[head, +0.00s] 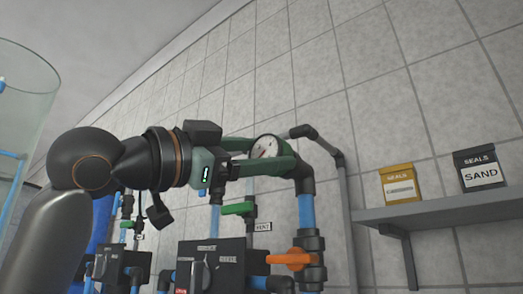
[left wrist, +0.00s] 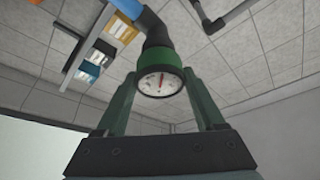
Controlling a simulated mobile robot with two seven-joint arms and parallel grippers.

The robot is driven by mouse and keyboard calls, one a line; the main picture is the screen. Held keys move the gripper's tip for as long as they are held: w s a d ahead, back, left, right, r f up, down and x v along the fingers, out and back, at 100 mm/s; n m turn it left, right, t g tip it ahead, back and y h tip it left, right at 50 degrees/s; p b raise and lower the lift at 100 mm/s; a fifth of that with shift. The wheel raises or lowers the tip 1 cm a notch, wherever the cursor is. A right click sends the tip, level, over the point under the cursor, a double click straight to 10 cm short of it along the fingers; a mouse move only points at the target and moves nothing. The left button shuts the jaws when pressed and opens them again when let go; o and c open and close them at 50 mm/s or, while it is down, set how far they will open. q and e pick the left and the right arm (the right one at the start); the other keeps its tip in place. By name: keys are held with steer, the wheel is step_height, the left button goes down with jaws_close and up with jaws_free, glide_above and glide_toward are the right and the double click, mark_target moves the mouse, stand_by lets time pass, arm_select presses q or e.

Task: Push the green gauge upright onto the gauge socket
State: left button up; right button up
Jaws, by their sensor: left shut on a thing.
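A black elbow fitting (head: 303,176) on a blue pipe is right at the fingertips. In the left wrist view a black fitting (left wrist: 156,35) appears directly behind the gauge. The contact between gauge and fitting is hidden, so I cannot tell whether it is seated. My right gripper is not in view.
An orange valve handle (head: 291,259) and a green valve handle (head: 238,208) are below my gripper. A black panel box (head: 224,262) stands below too. A grey shelf (head: 440,212) at right carries a yellow box (head: 398,183) and a black box (head: 479,170). A grey pipe (head: 346,200) runs along the wall.

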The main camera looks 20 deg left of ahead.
arm_select(q)
steer(key=shift+w+d, duration=0.2)
steer(key=shift+w, duration=0.2)
steer(key=o, duration=1.2)
steer(key=shift+o, duration=0.2)
steer(key=b+v, duration=0.3)
steer(key=v, duration=0.9)
steer(key=shift+s+a+b, duration=0.2)
steer(key=shift+b, duration=0.1)
steer(key=shift+f, duration=0.15)
